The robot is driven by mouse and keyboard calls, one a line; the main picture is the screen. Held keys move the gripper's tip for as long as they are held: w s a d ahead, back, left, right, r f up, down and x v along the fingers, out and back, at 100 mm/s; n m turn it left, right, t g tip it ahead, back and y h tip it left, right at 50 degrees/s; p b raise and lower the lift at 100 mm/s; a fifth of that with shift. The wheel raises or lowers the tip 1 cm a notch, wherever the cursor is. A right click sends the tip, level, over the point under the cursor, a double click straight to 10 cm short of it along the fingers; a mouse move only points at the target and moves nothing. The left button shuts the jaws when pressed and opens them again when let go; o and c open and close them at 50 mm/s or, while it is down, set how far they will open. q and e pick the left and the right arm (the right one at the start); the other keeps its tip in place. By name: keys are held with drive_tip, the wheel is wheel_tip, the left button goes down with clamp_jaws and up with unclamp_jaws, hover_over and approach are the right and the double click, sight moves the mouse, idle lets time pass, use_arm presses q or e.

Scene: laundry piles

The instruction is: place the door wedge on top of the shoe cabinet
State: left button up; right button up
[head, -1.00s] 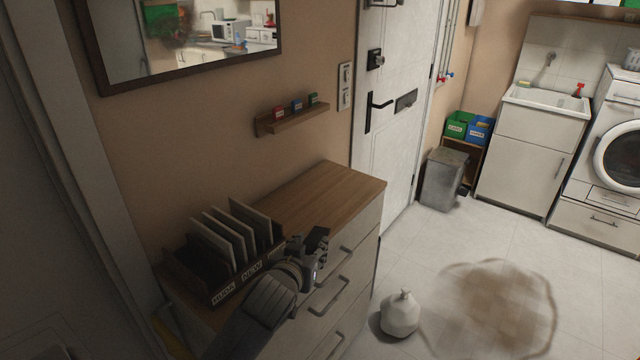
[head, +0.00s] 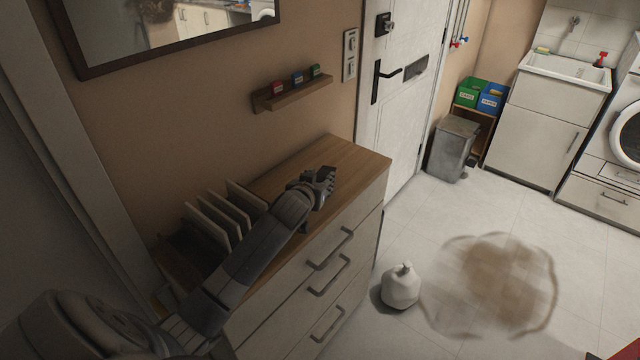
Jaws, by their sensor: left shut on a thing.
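The shoe cabinet (head: 355,158) stands against the wall, with a wooden top and pale drawers with grey handles. My left arm reaches in from the lower left across its top. My left gripper (head: 325,181) is over the right half of the top, near the front edge. It is shut on a small dark thing, which I take to be the door wedge; the fingers mostly hide it. I cannot tell whether the wedge touches the wood. My right gripper is not in view.
A file rack (head: 207,222) with upright boards stands on the cabinet's left half, partly behind my arm. The top's right end is clear. A small wall shelf (head: 292,95) hangs above. A white sack-like object (head: 400,288) and a brown floor stain (head: 497,285) lie right of the cabinet.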

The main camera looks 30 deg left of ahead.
use_arm(q)
drive_tip(key=shift+w+a+f, duration=0.1)
drive_tip(key=shift+w+a, duration=0.2)
drive_tip(key=shift+w, duration=0.2)
drive_tip(key=shift+w+a, duration=0.25)
drive_tip(key=shift+w, duration=0.2)
wheel_tip(320, 180, down, 3)
drive_tip(key=shift+p, duration=0.5)
drive_tip(key=shift+f, duration=0.25)
drive_tip(key=shift+f, duration=0.15)
drive_tip(key=o, duration=1.1)
